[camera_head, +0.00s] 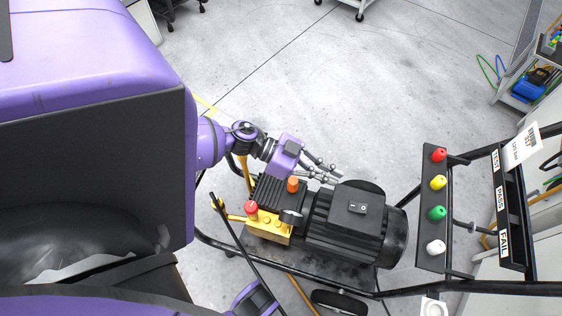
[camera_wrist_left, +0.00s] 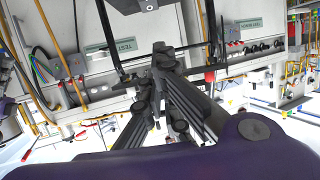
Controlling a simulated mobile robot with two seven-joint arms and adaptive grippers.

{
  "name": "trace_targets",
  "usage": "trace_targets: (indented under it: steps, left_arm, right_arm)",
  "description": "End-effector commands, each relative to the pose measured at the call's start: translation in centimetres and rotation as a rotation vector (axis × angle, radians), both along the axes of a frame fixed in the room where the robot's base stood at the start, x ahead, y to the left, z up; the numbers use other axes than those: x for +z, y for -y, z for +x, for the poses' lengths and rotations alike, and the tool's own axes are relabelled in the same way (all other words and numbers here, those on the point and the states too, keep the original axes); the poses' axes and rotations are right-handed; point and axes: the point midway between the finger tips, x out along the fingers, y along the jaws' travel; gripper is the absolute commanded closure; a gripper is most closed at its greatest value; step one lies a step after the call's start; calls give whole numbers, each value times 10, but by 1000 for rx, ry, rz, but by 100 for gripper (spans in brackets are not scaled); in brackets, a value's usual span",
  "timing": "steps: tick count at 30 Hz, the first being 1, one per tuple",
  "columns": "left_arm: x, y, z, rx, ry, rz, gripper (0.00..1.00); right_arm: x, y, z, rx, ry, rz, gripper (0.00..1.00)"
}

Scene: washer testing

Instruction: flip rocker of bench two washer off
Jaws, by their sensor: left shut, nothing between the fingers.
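The washer's black motor (camera_head: 345,228) lies on a wheeled frame with a yellow pump block (camera_head: 268,228) at its left end. The rocker switch (camera_head: 358,208) sits on a small black box on top of the motor. Which way the rocker is tipped is too small to tell. My left gripper (camera_head: 338,177) is shut and empty, above and left of the rocker, apart from it in the head view. The left wrist view shows its fingers (camera_wrist_left: 160,50) together. My right gripper is not clearly in view; only a purple part of mine shows at the bottom.
A red knob (camera_head: 251,207) and an orange cap (camera_head: 292,184) stand on the pump. A panel with red, yellow, green and white knobs (camera_head: 437,213) is at right, beside the TEST, PASS and FAIL rack (camera_head: 503,197). Open floor (camera_head: 340,90) lies behind.

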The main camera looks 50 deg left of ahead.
Motion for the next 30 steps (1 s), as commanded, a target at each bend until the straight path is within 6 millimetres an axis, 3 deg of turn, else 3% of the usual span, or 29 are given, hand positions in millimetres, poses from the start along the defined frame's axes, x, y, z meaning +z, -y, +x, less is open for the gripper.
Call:
trace_targets:
  steps: [5, 14, 28, 30]
  left_arm:
    - [-2, -1, -2, 5, -9, -3, 100]
    - [-5, 8, 3, 5, -6, -5, 100]
    - [-32, 83, 50, 4, -4, -6, 100]
    - [-46, 87, 52, 7, -7, -6, 100]
  right_arm:
    - [-2, 1, -5, 1, -10, -1, 60]
    - [0, -2, 5, 4, 9, 3, 60]
    - [-9, -1, 1, 0, -1, 4, 60]
    - [-14, -1, -2, -1, -7, 5, 60]
